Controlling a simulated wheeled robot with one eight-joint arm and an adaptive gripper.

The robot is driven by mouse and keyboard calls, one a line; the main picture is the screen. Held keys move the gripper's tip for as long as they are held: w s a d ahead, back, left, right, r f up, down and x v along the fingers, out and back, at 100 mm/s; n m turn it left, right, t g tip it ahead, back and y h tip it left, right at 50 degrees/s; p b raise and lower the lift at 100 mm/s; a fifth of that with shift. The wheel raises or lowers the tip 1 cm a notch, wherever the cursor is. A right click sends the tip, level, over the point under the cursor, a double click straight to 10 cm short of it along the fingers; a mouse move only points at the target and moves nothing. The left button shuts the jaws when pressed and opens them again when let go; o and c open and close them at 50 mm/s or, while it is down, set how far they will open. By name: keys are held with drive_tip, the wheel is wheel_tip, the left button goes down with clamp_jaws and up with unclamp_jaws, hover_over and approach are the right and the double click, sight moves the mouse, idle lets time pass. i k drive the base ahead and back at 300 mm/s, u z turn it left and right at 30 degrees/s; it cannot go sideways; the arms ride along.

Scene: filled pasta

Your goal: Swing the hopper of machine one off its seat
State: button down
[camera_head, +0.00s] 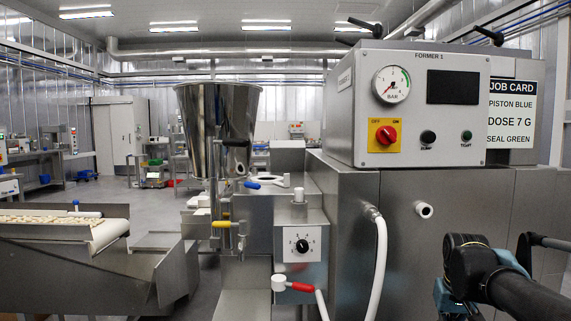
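Machine one, labelled FORMER 1 (429,57), fills the right half of the view. Its steel hopper (222,115), a cone wide at the top, stands upright at the left of the machine on a thin post with a yellow-handled lever (222,224). A white ring (263,181), which looks like the seat, shows on the machine's steel block to the right of the hopper's lower end. The ring looks uncovered, with the hopper beside it. Part of my dark arm (490,280) shows at lower right.
A blue-handled lever (252,185) lies by the ring, and a red-handled valve (300,287) sits low in front. A white hose (380,265) hangs from the cabinet. A conveyor (60,232) with pasta pieces is at left. A job card (511,112) is at right.

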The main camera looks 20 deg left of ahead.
sight(219, 117)
drive_tip(key=z, duration=1.2)
drive_tip(key=k, duration=0.75)
drive_tip(key=u, duration=1.85)
